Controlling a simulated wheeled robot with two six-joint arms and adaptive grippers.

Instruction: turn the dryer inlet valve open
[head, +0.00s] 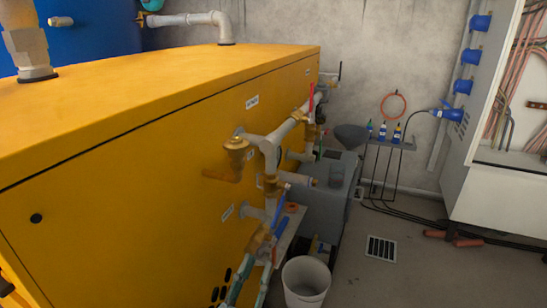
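A large yellow cabinet (130,180) fills the left and middle of the head view, with pipework on its right-hand face. My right gripper is not in view.
A brass fitting (236,155) juts from the cabinet face. A white bucket (305,283) stands on the floor below the pipes. A grey unit (328,200) stands behind it. An open electrical cabinet (500,180) is at the right.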

